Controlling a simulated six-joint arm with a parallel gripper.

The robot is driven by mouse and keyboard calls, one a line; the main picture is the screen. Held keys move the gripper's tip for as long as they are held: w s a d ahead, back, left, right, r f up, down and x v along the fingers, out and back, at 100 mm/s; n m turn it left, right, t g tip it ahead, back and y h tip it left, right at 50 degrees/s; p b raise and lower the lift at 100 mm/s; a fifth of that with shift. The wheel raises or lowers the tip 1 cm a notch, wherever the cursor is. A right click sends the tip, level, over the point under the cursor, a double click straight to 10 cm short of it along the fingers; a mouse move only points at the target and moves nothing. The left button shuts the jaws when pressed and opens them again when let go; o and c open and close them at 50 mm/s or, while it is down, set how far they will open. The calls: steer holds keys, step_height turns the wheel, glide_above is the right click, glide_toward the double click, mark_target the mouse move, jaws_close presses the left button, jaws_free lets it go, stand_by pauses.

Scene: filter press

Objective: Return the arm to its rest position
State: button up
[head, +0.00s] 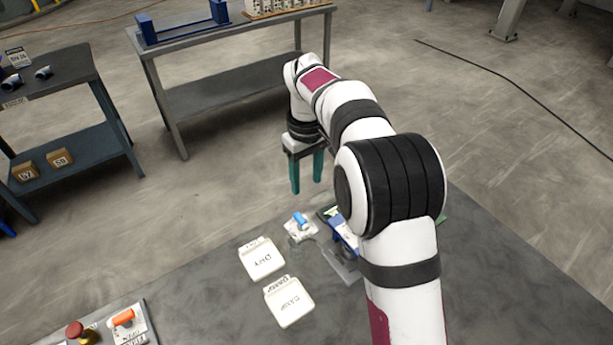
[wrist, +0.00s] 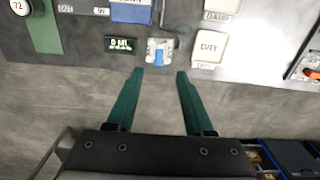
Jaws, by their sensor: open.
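My gripper (head: 307,178) has two green fingers and is open and empty. In the head view it hangs fingers-down beyond the far edge of the grey worktable (head: 330,315), on the end of my white and black arm. In the wrist view the fingers of my gripper (wrist: 161,75) are spread apart over the grey floor, with their tips near the table edge. A small valve with a blue handle (head: 299,219) sits near that edge; in the wrist view the blue-handled valve (wrist: 159,54) is just past the fingertips, apart from them.
White trays marked DRY (head: 262,259) and DAMP (head: 288,301) lie on the worktable. An orange-handled valve (head: 123,318) and a red button (head: 75,329) are at lower left. A small display (wrist: 122,45) stands near the edge. Shelved benches (head: 226,84) stand behind, across open floor.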

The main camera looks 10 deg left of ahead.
steer(key=shift+d, duration=0.1)
steer(key=s+d+r+m, duration=0.6)
steer(key=s+d+r, duration=0.1)
steer(key=s+d, duration=0.35)
steer(key=s+d+f+m, duration=0.1)
steer(key=s+m, duration=0.2)
steer(key=s, duration=0.4)
steer(key=s+d+f+m+y, duration=0.1)
steer(key=s+d+m, duration=0.1)
steer(key=s, duration=0.5)
steer(key=s+d+f+m, duration=0.2)
steer(key=s+m, duration=0.1)
steer(key=s, duration=0.4)
steer(key=shift+s+d+m+y, duration=0.15)
steer(key=shift+s+m+y, duration=0.15)
steer(key=shift+m+y, duration=0.1)
